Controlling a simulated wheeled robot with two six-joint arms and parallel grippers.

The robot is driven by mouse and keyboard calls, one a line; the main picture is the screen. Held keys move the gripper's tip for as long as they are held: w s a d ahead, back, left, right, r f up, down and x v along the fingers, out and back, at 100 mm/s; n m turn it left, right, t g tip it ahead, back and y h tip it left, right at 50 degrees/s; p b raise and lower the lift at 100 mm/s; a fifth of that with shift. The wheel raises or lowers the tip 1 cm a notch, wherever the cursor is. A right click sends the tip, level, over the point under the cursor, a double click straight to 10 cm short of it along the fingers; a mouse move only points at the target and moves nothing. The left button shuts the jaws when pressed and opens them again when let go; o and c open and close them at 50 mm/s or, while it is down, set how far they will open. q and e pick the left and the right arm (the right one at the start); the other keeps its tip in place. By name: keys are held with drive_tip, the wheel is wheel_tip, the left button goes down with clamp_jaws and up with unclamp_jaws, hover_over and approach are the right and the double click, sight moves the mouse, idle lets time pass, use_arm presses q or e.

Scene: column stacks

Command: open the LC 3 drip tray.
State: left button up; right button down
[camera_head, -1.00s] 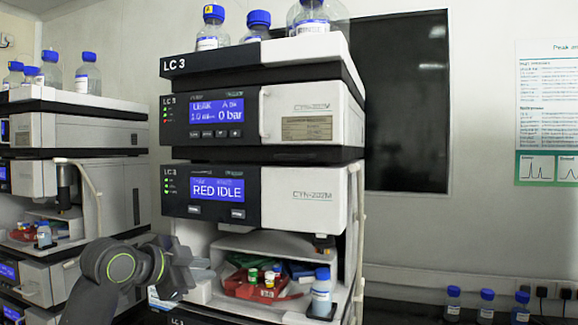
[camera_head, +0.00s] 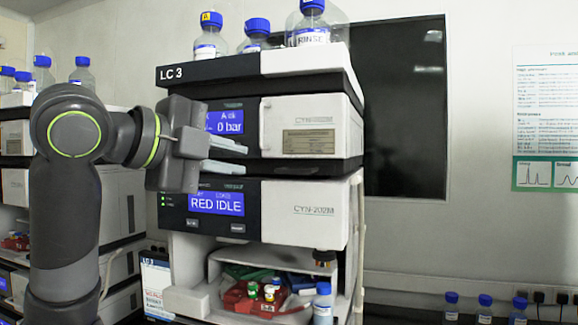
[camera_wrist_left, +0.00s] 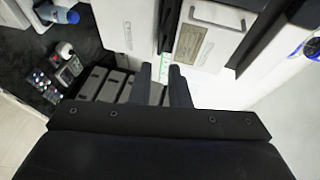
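The LC 3 stack (camera_head: 260,70) stands in the middle of the head view, its name on the dark top edge. Its upper module (camera_head: 312,125) has a blue screen reading "0 bar", partly hidden by my left gripper. A dark band (camera_head: 305,167) runs below that module; I cannot tell whether it is the drip tray. My left gripper (camera_head: 226,155) is in front of the upper module's left part. Its two fingers are apart, with nothing between them. The wrist view also shows the left gripper (camera_wrist_left: 160,80) open and the white front panel (camera_wrist_left: 215,38). My right gripper is not in view.
Blue-capped bottles (camera_head: 258,35) stand on the stack. Below, an open bay holds a red tray (camera_head: 240,297) with vials and a bottle (camera_head: 322,303). A sign (camera_head: 157,290) stands at lower left. Another stack (camera_head: 122,205) is behind my arm. Tubing runs down the right side.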

sight(288, 171)
use_arm(q)
drive_tip(key=p+x, duration=0.4)
drive_tip(key=x, duration=0.9)
drive_tip(key=shift+f, duration=0.1)
clamp_jaws()
